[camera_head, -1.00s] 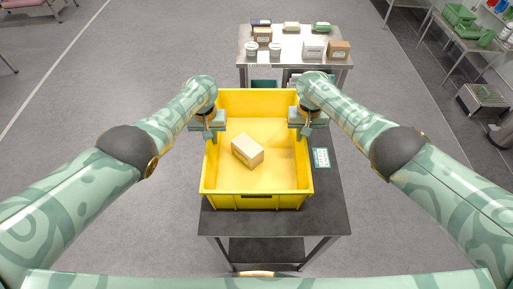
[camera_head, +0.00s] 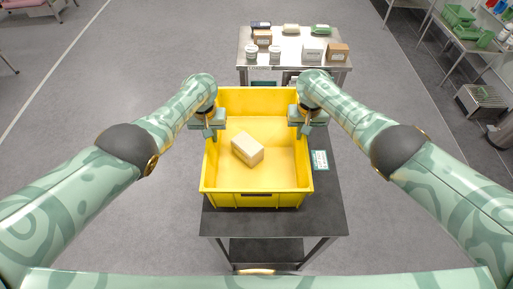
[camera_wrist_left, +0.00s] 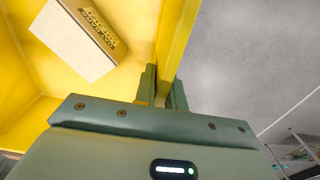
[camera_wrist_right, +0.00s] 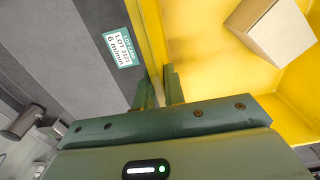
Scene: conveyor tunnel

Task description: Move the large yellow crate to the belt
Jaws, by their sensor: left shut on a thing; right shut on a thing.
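The large yellow crate (camera_head: 257,180) is over a dark-topped table (camera_head: 270,222), with a tan carton (camera_head: 247,149) inside. My left gripper (camera_head: 210,131) is shut on the crate's left wall. My right gripper (camera_head: 304,131) is shut on its right wall. In the left wrist view the crate wall (camera_wrist_left: 178,35) runs between the fingers, and in the right wrist view the wall (camera_wrist_right: 150,40) does likewise. The crate looks level. Whether its underside clears the table cannot be told for certain. I cannot identify the belt with certainty.
A white and green card (camera_head: 320,160) lies on the dark table right of the crate. A metal table (camera_head: 286,64) with cartons, tubs and green items stands beyond. A side table (camera_head: 478,45) with green bins is at the far right. Grey floor is open at the left.

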